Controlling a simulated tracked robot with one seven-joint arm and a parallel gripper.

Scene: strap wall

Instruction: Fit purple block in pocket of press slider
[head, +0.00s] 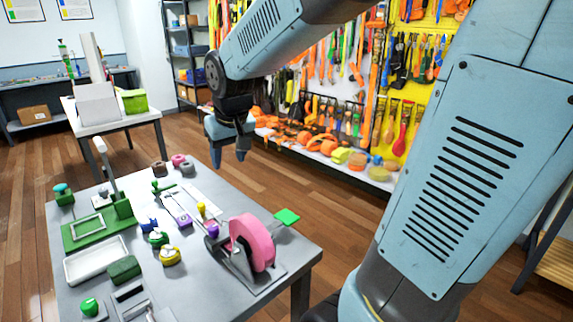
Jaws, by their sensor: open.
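A small purple block (212,230) stands on the grey table just left of the pink wheel. Another purple piece (183,220) sits at the near end of a narrow pale track that looks like a slider. I cannot tell which fixture is the press slider, and no pocket shows clearly. A green plate (75,240) with a white frame and a raised white-handled lever (100,146) stands at the left and looks press-like. My gripper (230,158) is open, pointing down above the table's far right edge, with nothing visible between its fingers. It is well apart from both purple pieces.
The pink wheel (252,242) stands upright in a grey stand at the table's right. A white tray (96,262), a dark green block (124,269) and yellow (170,256) and green (158,238) round pieces crowd the table. A tool wall (405,75) stands behind.

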